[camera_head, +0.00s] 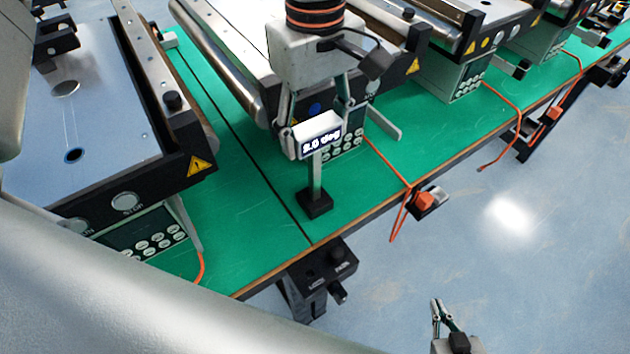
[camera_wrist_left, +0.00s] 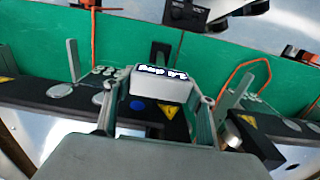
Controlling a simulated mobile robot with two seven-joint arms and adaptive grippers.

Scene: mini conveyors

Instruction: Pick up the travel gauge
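The travel gauge (camera_head: 317,138) is a white display head reading in degrees, on a thin upright post with a black square base (camera_head: 314,204). It stands on the green bench top, near its front edge. My left gripper (camera_head: 318,121) comes down over the head from above. Its fingers are apart, one on either side of the head. In the left wrist view the head (camera_wrist_left: 162,88) lies between the two fingertips (camera_wrist_left: 156,95); I cannot tell whether they touch it. My right gripper (camera_head: 442,312) is low in the head view, over the floor, away from the gauge.
A mini conveyor (camera_head: 105,110) with a control box stands left of the gauge, another behind it, more to the right. Orange cables (camera_head: 400,205) hang over the bench edge. The green top (camera_head: 240,190) is clear around the gauge's base.

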